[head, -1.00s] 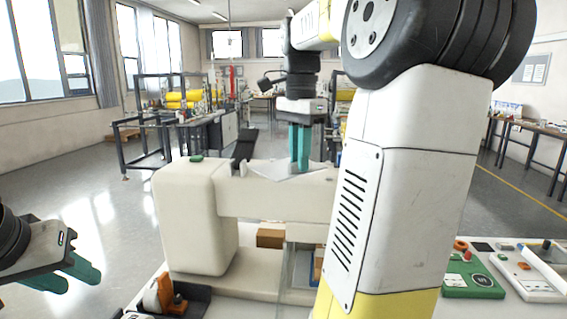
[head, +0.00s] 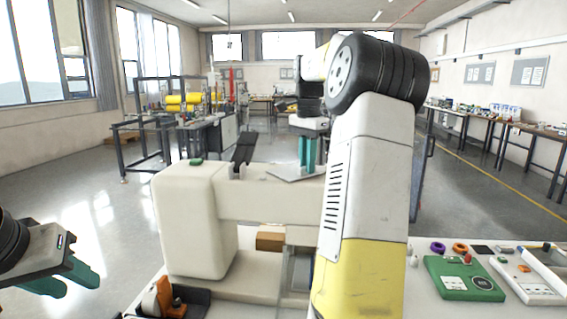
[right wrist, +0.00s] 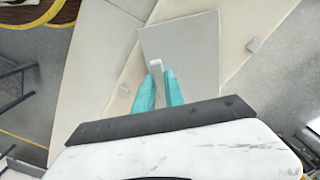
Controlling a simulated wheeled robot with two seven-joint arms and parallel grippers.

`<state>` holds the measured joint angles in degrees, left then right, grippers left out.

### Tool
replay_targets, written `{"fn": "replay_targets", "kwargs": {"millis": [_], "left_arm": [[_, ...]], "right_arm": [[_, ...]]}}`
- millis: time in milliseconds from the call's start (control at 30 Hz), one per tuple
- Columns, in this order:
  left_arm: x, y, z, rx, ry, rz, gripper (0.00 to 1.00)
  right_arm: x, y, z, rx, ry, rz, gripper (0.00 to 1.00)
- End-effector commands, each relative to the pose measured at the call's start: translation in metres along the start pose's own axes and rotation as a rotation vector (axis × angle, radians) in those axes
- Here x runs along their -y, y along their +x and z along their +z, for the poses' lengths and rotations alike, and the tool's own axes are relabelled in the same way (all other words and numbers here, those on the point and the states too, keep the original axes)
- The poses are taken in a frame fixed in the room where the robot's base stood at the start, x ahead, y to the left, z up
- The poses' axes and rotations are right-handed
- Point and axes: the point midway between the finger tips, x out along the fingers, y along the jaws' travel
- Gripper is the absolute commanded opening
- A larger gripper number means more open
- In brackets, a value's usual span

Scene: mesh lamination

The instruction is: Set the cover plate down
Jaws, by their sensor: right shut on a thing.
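The cover plate (head: 290,173) is a thin, flat grey plate. In the head view it is at the top of the cream machine (head: 190,215), near the right part of its arm, partly hidden by my right arm. My right gripper (head: 307,165) points down with its teal fingers shut on the plate's small pale grip. The right wrist view shows the plate (right wrist: 195,45) over the cream surface, turned at an angle to its edges. I cannot tell whether it touches the surface. My left gripper (head: 75,280) is open and empty at the lower left, away from the machine.
A black bar (head: 243,150) sticks up on the machine top. Below the machine's arm is a brown box (head: 270,241). A black tray with an orange part (head: 164,291) lies at the front. A green device (head: 462,278) stands on the table at right.

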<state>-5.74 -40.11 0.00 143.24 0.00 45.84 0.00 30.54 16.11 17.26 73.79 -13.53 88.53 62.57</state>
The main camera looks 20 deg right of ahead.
Motion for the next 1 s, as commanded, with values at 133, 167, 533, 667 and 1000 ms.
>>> {"fn": "replay_targets", "kwargs": {"millis": [133,167,533,667,1000], "left_arm": [[0.0,0.0,0.0,0.0,0.0,0.0,0.36],[0.0,0.0,0.0,0.0,0.0,0.0,0.36],[0.0,0.0,0.0,0.0,0.0,0.0,0.36],[0.0,0.0,0.0,0.0,0.0,0.0,0.36],[0.0,0.0,0.0,0.0,0.0,0.0,0.36]], "right_arm": [[0.0,0.0,0.0,-0.002,0.0,-0.003,0.0],[0.0,0.0,0.0,-0.002,0.0,-0.003,0.0],[0.0,0.003,0.0,-0.001,0.0,-0.002,0.36],[0.0,0.003,0.0,-0.001,0.0,-0.001,0.36],[0.001,-0.019,0.0,-0.003,0.0,-0.004,0.36]]}}
